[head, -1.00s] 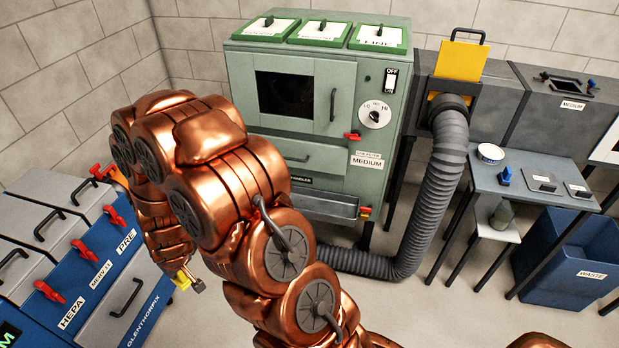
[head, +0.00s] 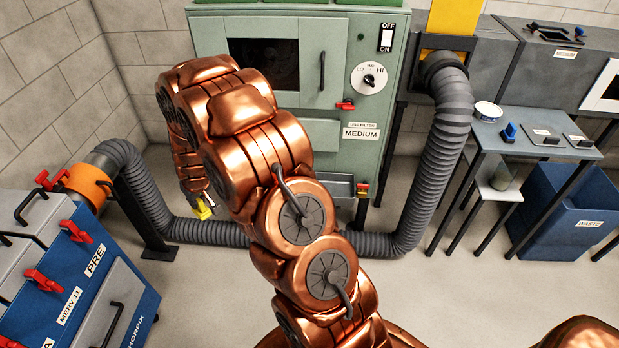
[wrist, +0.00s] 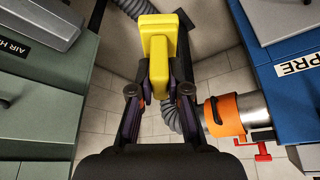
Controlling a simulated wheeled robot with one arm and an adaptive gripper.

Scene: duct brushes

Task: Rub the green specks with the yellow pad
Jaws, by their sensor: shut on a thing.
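My gripper (wrist: 159,88) is shut on the yellow pad (wrist: 157,38), which sticks out beyond the fingers in the wrist view. My arm hides part of the gripper and the air handler there. I cannot make out any green specks in either view.
A blue filter unit (head: 135,275) with red clamps stands at the left. An orange collar (head: 88,185) joins it to a grey hose (head: 215,232) running along the floor. At the right are a small table (head: 535,148) and a blue waste bin (head: 570,205).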

